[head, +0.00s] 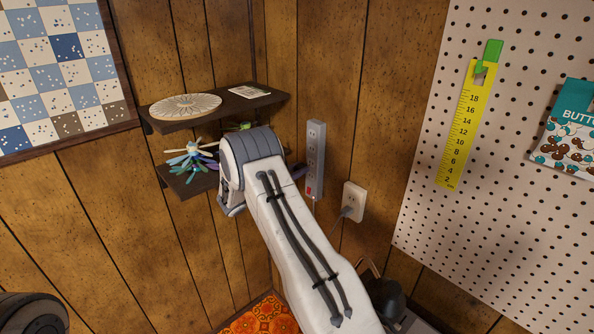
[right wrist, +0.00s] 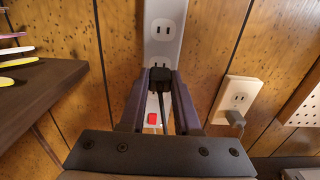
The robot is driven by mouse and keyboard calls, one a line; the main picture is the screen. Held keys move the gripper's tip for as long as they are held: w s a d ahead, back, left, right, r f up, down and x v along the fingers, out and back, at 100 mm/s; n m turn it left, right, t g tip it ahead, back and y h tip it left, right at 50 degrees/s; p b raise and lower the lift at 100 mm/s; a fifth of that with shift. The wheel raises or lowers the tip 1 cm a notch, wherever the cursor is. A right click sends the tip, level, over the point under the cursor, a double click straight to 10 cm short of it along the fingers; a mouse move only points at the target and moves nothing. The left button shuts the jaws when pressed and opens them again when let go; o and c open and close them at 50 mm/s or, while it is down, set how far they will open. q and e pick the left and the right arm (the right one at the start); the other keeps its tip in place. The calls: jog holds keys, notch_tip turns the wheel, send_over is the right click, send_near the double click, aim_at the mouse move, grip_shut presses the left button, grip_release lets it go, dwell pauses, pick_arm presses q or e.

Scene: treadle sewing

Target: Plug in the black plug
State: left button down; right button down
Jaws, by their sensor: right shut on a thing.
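A grey-white power strip (head: 316,150) is mounted upright on the wood-panelled wall; it also shows in the right wrist view (right wrist: 164,10). My right gripper (right wrist: 160,80) is shut on the black plug (right wrist: 160,75), with its cord hanging down between the fingers. The plug is in front of the strip, at a socket below the uppermost one visible in the wrist view. I cannot tell whether its prongs are in the slots. My left gripper is not in view.
A lit red switch (right wrist: 152,117) is at the strip's lower end. A wall outlet (head: 353,200) with a grey plug is to its right. A pegboard (head: 420,190) is at right.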

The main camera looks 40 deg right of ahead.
jog(key=shift+w+d+b, duration=0.1)
jog(key=shift+d+b, duration=0.4)
jog(key=shift+d, duration=0.9)
dwell(0.4)
jog(key=c, duration=0.5)
grip_release()
jog(key=shift+c, duration=0.2)
jog(key=a+b, duration=0.3)
jog(key=a, duration=0.7)
jog(key=shift+s+a, duration=0.25)
jog(key=shift+s, duration=0.15)
